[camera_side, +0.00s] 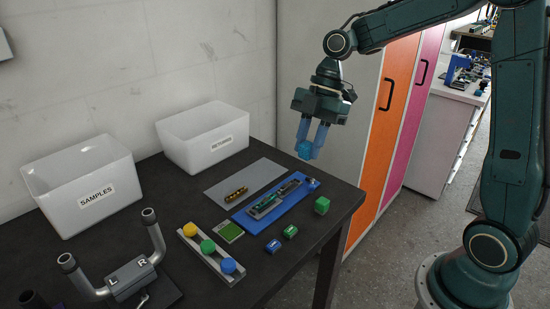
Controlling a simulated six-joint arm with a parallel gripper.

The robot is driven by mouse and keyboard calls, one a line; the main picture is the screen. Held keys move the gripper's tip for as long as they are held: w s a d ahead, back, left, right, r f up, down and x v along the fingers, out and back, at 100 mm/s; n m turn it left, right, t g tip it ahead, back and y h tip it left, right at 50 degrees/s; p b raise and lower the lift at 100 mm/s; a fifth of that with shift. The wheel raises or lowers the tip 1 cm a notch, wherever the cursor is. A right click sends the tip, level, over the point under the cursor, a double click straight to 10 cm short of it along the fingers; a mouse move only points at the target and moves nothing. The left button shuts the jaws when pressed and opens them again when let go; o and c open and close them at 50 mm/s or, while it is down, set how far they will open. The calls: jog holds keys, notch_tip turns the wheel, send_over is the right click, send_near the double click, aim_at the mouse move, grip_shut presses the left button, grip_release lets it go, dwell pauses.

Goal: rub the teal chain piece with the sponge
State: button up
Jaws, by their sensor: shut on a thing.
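My gripper (313,142) is in the air above the right back part of the dark table. Its blue fingers are shut on a small blue block (304,151), which looks like the sponge. The teal chain piece (270,203) appears to lie in a grey holder on the blue tray (247,224), below and left of my gripper. The held block is well above the tray and apart from it. The chain piece is small, so its details are hard to tell.
A gold chain piece (236,194) lies on a grey mat (264,170). A green cube (322,206) and small blue (273,246) and green (290,231) blocks sit near the tray. White bins (203,140) stand behind. A button strip (205,262) and handlebar (125,277) are in front.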

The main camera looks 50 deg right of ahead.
send_over(256, 207)
jog(key=d, duration=0.1)
notch_tip(256, 207, down, 8)
jog(key=shift+d+f, duration=0.2)
jog(key=shift+f, duration=3.3)
jog(key=shift+d+f, duration=0.6)
jog(key=shift+d, duration=2.25)
jog(key=shift+a, duration=2.75)
jog(key=shift+a+r, duration=0.15)
jog(key=shift+r, duration=0.05)
notch_tip(256, 207, up, 8)
jog(key=shift+f, duration=0.15)
